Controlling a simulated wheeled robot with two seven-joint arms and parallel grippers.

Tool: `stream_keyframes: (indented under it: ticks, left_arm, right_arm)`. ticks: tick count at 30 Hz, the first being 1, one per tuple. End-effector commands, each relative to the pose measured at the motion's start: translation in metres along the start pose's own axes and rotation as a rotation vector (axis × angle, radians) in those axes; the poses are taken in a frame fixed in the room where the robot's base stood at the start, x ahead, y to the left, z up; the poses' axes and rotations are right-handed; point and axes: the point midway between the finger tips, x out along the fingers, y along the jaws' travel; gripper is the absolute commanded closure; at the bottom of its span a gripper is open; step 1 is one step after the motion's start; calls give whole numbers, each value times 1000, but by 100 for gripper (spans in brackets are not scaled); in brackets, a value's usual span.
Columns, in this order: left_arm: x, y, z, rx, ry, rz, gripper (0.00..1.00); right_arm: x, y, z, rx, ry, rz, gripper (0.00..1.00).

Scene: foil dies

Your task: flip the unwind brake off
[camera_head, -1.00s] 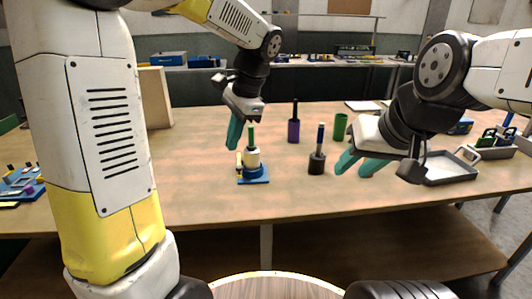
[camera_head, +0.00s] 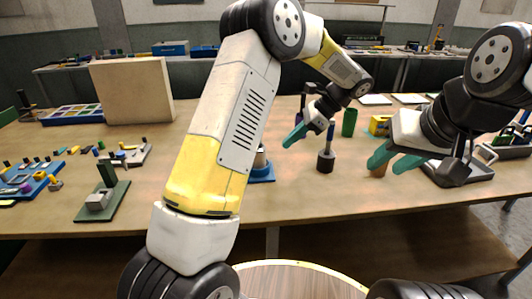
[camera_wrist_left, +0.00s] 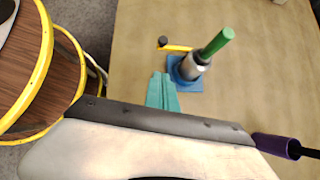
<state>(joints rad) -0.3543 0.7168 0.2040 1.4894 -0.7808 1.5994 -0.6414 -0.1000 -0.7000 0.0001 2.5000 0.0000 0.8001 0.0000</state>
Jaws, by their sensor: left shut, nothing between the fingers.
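The unwind stand, with a blue base (camera_head: 262,174), is mostly hidden behind my left arm in the head view. In the left wrist view its blue base (camera_wrist_left: 188,84), pale roll (camera_wrist_left: 195,66) and green-topped post (camera_wrist_left: 216,43) show. A yellow brake lever (camera_wrist_left: 178,47) with a dark knob (camera_wrist_left: 163,41) sticks out sideways from it, beyond the fingers. My left gripper (camera_head: 294,136) is shut and empty, above and right of the stand in the head view. Its teal fingers (camera_wrist_left: 163,90) show beside the base in the wrist view. My right gripper (camera_head: 394,160) is open and empty.
A dark cylinder with a blue-topped post (camera_head: 326,161) stands between the grippers. A green cup (camera_head: 349,122) and yellow box (camera_head: 380,125) are behind. A purple cylinder (camera_wrist_left: 272,144) is right in the wrist view. A grey tray (camera_head: 470,177) lies at right; a green-based fixture (camera_head: 102,203) at left.

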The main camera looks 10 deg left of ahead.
Motion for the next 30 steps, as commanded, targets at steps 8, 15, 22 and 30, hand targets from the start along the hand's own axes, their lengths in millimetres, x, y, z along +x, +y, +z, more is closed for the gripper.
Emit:
stream_keyframes:
  ticks: [8,15,22,30]
  left_arm:
    - [18,0,1,-1,-1,4,100]
    - [68,1,1,-1,-1,6,100]
    - [110,0,8,-4,1,3,100]
    - [129,1,25,-1,2,2,100]
  right_arm:
    - [0,0,0,0,0,0,64]
    - [0,0,0,0,0,0,64]
    - [0,0,0,0,0,0,64]
    - [0,0,0,0,0,0,64]
